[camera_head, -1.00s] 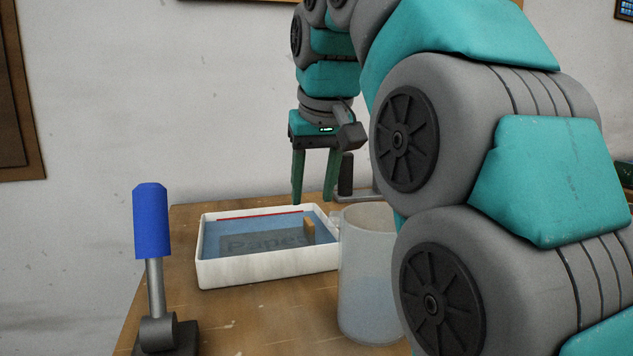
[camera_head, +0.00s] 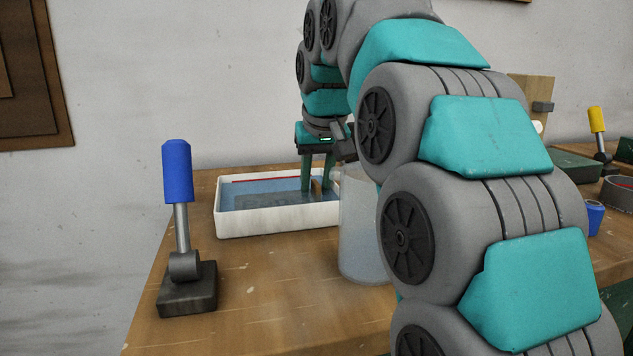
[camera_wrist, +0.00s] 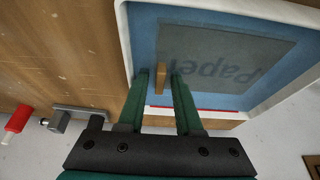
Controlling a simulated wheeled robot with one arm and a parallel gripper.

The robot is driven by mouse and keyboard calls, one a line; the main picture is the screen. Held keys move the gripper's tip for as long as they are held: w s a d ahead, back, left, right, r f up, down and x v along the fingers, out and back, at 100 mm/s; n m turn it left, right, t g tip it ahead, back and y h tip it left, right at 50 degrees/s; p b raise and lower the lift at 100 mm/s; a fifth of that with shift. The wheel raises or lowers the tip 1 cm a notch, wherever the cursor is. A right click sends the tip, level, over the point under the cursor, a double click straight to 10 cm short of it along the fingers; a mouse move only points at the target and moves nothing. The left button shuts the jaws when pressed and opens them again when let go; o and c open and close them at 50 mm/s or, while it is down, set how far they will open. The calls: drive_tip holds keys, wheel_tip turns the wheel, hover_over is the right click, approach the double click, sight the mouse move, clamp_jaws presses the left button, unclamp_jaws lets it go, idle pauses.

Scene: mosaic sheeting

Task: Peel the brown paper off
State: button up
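A white tray (camera_head: 280,221) with a blue inside stands on the wooden bench. A dark grey-looking sheet lettered "Paper" (camera_wrist: 215,50) lies in it. A small tan tab (camera_wrist: 160,78) stands up at the sheet's edge; in the head view the tab (camera_head: 316,187) is partly hidden by a finger. My gripper (camera_wrist: 160,73) is open, with one finger on each side of the tab and gaps visible between them. In the head view my gripper (camera_head: 317,187) reaches down into the tray. I cannot tell whether the fingertips touch the sheet.
A translucent jug (camera_head: 360,240) stands close to the tray's front right. A blue-handled lever (camera_head: 178,170) on a dark base stands at the left. A grey bracket (camera_wrist: 75,112) and a red handle (camera_wrist: 18,118) lie beyond the tray. The front of the bench (camera_head: 270,300) is clear.

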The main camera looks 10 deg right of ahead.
clamp_jaws()
idle(0.5)
drive_tip(key=shift+o, duration=1.2)
unclamp_jaws()
